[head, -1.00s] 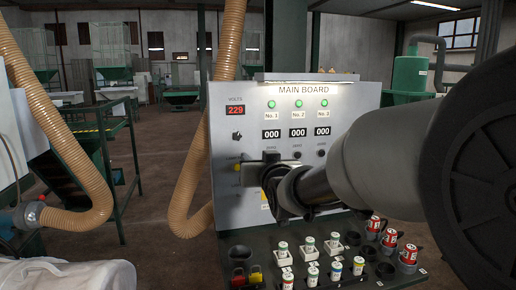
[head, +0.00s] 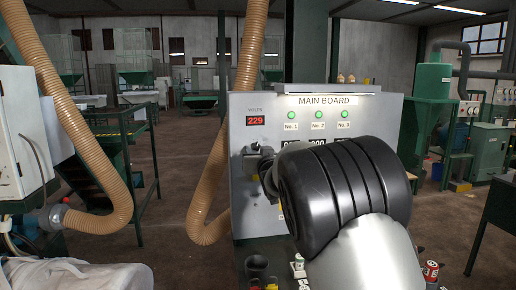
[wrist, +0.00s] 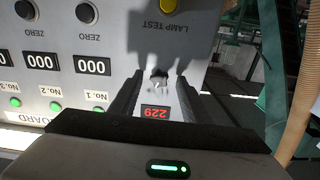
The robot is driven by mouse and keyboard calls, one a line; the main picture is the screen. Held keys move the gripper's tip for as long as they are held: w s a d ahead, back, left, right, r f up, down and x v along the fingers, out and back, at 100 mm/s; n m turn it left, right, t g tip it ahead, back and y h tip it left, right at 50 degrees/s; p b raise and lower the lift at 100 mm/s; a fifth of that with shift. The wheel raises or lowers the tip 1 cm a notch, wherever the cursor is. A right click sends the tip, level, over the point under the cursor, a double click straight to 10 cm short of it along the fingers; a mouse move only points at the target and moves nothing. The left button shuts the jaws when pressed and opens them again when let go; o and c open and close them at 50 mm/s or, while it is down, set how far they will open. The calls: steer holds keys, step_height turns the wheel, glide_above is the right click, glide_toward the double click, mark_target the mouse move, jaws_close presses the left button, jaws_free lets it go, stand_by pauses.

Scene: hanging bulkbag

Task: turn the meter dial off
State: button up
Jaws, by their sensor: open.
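The meter dial (wrist: 160,77) is a small dark knob on the grey main board (wrist: 215,20), beside the red 229 volts display (wrist: 162,113). The wrist view shows the board upside down. My gripper (wrist: 159,84) is open, with one finger on each side of the dial and a gap showing around it. I cannot tell whether the fingers touch the panel or which setting the dial points to. In the head view my gripper (head: 256,152) is at the board just below the volts display (head: 255,121); it and my arm hide most of the dial and the lower board.
Three green lamps (head: 318,115) and several black counters (wrist: 93,66) are on the board. A yellow lamp test button (wrist: 168,5) is near the dial. A tan ribbed hose (head: 213,190) hangs left of the board. Sockets and plugs (head: 299,265) line the base shelf.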

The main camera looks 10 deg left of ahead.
steer(key=shift+x, duration=1)
steer(key=c, duration=1)
steer(key=shift+c, duration=0.2)
